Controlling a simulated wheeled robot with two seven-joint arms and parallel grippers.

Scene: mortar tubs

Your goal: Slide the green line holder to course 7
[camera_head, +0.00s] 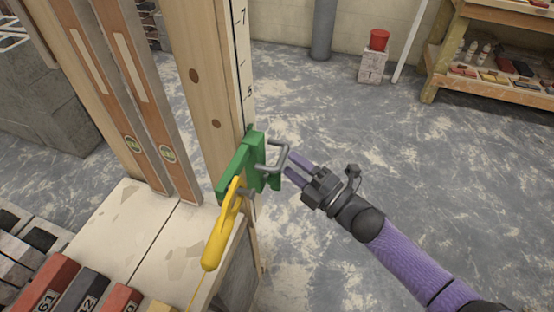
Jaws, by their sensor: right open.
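The green line holder (240,170) sits on the tall wooden post (205,80), low on its right edge. It is below the marks 5 and 7 on the white scale strip (243,60); the course 7 mark (243,16) is near the top of the picture. A grey bent-rod handle (283,150) sticks out to the right of the holder. My right gripper (289,167) is open, with its fingertips at the handle's outer end. I cannot tell whether they touch it. My left gripper is not in view.
Levels (160,110) lean left of the post. Red and dark bricks (50,285) lie at lower left. Floor right of the post is clear.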

